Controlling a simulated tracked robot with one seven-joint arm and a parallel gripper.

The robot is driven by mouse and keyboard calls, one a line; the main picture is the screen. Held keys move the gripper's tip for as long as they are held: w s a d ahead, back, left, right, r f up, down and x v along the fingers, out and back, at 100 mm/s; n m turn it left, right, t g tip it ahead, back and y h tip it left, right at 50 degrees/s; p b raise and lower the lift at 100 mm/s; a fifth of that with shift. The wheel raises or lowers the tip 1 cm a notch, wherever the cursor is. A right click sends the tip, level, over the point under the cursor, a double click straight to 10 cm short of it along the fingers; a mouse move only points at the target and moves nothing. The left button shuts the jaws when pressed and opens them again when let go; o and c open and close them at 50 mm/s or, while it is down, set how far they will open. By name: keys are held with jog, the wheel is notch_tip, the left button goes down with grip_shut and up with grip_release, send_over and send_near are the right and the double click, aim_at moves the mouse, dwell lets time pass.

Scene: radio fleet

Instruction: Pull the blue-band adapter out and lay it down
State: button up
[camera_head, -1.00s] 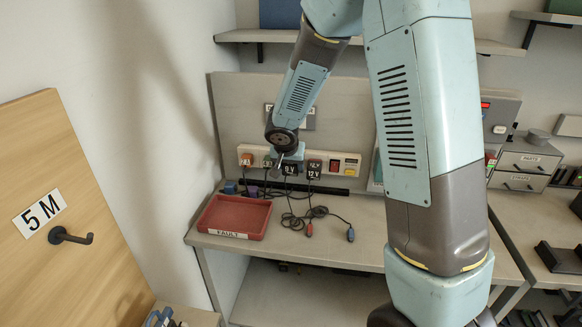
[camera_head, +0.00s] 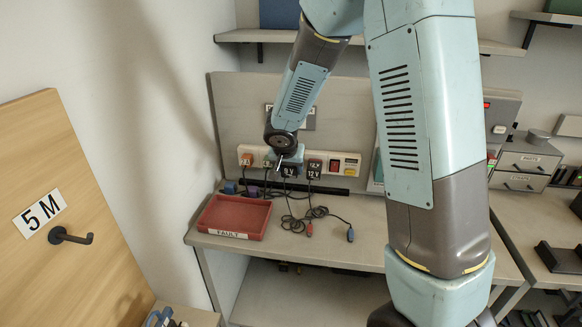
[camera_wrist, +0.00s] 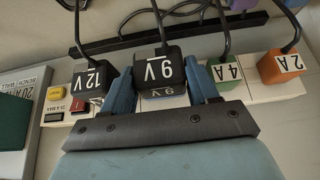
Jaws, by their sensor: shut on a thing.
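My gripper (camera_wrist: 160,95) is shut on the black 9 V adapter (camera_wrist: 158,68), with one blue finger on each side. The adapter's cord runs up from it in the wrist view. In the head view, the 9 V adapter (camera_head: 290,171) is under my wrist at the pale socket strip (camera_head: 347,167). I cannot tell whether its pins are still in the socket. The red tray (camera_head: 233,216) marked FAULT lies on the bench to the left and looks empty.
A black 12 V adapter (camera_wrist: 93,77), a green 4 A one (camera_wrist: 228,72) and an orange 2 A one (camera_wrist: 281,65) flank the held adapter closely. Cords with a red plug (camera_head: 309,229) and a blue plug (camera_head: 350,234) lie on the bench. Bare bench shows right of them.

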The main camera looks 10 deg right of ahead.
jog(key=shift+s+a, duration=0.2)
jog(key=shift+s, duration=0.3)
dwell(0.7)
jog(key=shift+s+a, duration=0.25)
jog(key=shift+s, duration=0.55)
jog(key=shift+s+a, duration=0.25)
jog(key=shift+s, duration=0.5)
